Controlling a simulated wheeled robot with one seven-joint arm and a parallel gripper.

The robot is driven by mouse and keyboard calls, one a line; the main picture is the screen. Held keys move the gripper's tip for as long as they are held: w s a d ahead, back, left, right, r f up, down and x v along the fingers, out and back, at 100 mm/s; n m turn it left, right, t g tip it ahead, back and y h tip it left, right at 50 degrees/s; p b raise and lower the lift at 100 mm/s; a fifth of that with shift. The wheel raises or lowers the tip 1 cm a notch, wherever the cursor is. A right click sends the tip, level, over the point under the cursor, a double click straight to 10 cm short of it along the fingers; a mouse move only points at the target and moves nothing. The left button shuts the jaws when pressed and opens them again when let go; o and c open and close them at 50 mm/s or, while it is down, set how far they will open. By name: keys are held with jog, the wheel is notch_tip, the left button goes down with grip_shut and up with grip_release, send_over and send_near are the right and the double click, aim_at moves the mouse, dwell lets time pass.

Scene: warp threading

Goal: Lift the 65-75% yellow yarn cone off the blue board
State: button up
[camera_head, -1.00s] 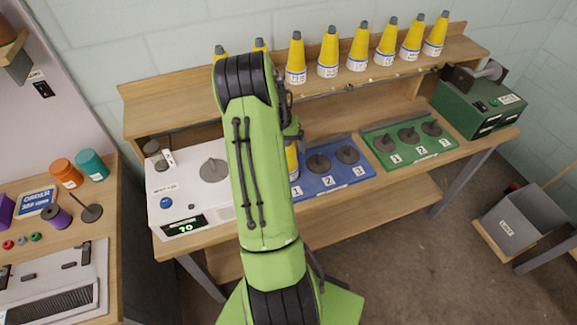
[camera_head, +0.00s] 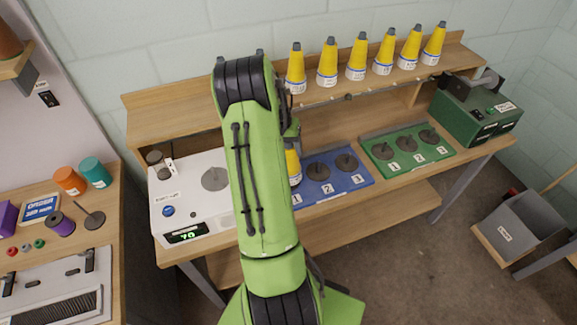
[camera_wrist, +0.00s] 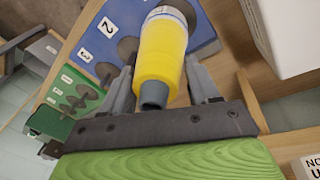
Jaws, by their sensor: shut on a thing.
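A yellow yarn cone (camera_wrist: 163,48) with a grey tip and a white-and-blue band at its base is in the wrist view, between the two grey fingers of my gripper (camera_wrist: 160,68). The gripper is shut on it. The cone is at position 1 of the blue board (camera_head: 335,193), beside the pegs 2 and 3; whether its base touches the board I cannot tell. The blue board also shows in the wrist view (camera_wrist: 93,42).
Several yellow cones (camera_head: 327,65) stand on the shelf above. The white scale (camera_head: 205,215), reading 70, is left of the blue board. The green board (camera_head: 408,160) and green machine (camera_head: 475,110) are to its right.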

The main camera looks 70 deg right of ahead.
jog(key=shift+r+p, duration=1.6)
jog(key=shift+r, duration=1.1)
jog(key=shift+f, duration=0.1)
